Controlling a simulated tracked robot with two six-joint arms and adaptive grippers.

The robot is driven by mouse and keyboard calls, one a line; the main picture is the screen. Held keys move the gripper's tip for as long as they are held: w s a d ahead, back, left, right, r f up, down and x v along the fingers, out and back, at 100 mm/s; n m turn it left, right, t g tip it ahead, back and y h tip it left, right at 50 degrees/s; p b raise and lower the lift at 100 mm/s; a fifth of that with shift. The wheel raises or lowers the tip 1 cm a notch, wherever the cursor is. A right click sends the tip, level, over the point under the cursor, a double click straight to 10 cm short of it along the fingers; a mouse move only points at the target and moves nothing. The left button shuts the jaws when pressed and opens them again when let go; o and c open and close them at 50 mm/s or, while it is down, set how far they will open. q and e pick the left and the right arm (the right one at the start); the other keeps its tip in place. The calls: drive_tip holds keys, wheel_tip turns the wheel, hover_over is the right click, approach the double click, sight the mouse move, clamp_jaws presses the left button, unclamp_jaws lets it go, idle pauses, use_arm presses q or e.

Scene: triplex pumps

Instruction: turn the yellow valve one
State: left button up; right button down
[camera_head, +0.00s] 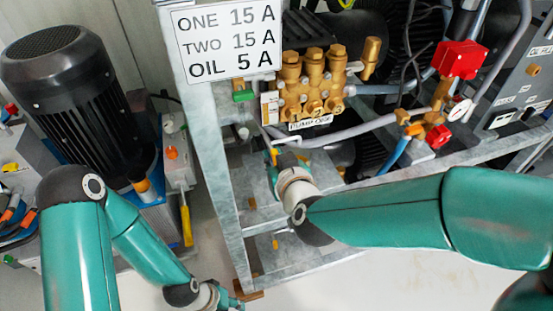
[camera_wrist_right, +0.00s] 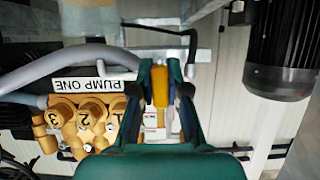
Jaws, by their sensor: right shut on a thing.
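My right gripper (camera_head: 274,160) is at the front of the pump frame, just below the PUMP ONE label. In the right wrist view its two fingers (camera_wrist_right: 160,82) are shut around a yellow valve handle (camera_wrist_right: 160,92), one on each side. In the head view only a small yellow-orange piece of that handle (camera_head: 274,153) shows at the fingertips. The valve's body is mostly hidden behind the gripper. My left gripper (camera_head: 232,302) is low at the bottom edge of the head view, partly cut off, away from the valve.
The brass pump head (camera_head: 313,80) sits just above, with the PUMP ONE label (camera_head: 310,122) below it. A grey hose (camera_head: 350,135) runs close by. The metal frame (camera_head: 222,170) stands left of the valve. A red box (camera_head: 459,59) and a black motor (camera_head: 75,85) flank the area.

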idle(0.5)
drive_tip(key=c, duration=1.1)
unclamp_jaws()
drive_tip(key=shift+c, duration=0.2)
drive_tip(key=v, duration=1.2)
